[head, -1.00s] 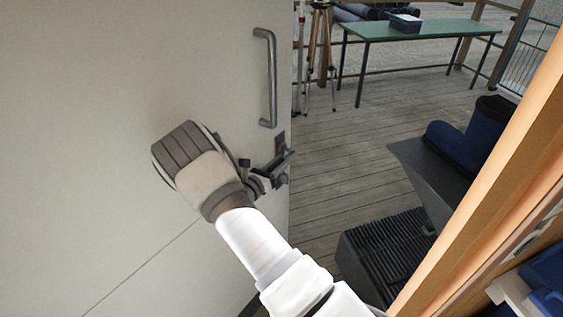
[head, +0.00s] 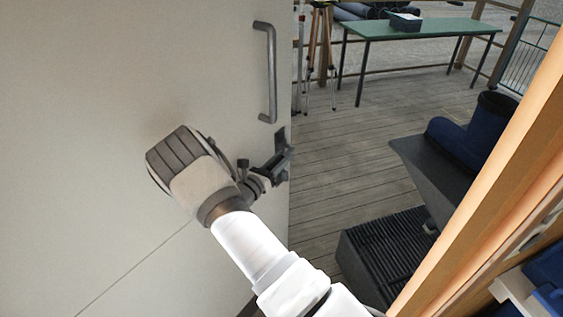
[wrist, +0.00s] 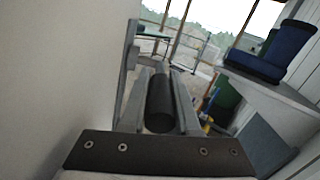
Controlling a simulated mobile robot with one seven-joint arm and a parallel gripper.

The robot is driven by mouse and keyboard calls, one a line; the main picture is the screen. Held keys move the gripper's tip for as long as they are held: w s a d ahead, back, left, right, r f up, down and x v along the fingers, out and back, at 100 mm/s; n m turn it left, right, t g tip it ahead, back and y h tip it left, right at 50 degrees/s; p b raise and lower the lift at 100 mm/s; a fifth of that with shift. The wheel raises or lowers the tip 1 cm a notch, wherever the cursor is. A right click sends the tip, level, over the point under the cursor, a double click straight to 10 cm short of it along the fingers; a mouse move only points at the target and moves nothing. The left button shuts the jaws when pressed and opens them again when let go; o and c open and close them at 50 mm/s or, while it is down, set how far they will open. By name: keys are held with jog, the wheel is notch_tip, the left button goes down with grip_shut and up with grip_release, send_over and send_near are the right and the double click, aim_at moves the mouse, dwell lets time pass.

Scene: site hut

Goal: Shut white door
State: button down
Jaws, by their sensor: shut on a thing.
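The white door (head: 120,70) fills the left of the head view and stands open, with deck showing past its free edge. It also shows along the left of the wrist view (wrist: 50,70). A grey vertical pull handle (head: 269,75) is fixed near that edge. My gripper (head: 279,163) is at the door edge below the pull handle, beside a dark latch plate. In the wrist view my gripper's fingers (wrist: 160,90) are shut on a dark round bar, the door's lever handle (wrist: 160,105). The lever is mostly hidden by my gripper in the head view.
An orange wooden door post (head: 490,185) stands at the right. Beyond the opening are a black slatted box (head: 375,250), a dark bench with blue boots (head: 465,140), a green table (head: 425,29) and a tripod (head: 320,50). The plank deck between is clear.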

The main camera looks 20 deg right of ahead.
jog(key=f+t+h+b, duration=0.1)
jog(key=b, duration=0.2)
jog(key=f+t+h+b, duration=0.1)
jog(key=h+b, duration=0.1)
jog(key=b, duration=0.2)
jog(key=f+t+h+b, duration=0.1)
jog(key=h+b, duration=0.1)
jog(key=b, duration=0.2)
jog(key=shift+w+d+f, duration=0.1)
jog(key=shift+w+d, duration=0.2)
jog(key=shift+d, duration=0.05)
jog(key=shift+d+t+b, duration=0.1)
jog(key=shift+t+b, duration=0.2)
jog(key=shift+b, duration=0.1)
jog(key=shift+s+d, duration=0.1)
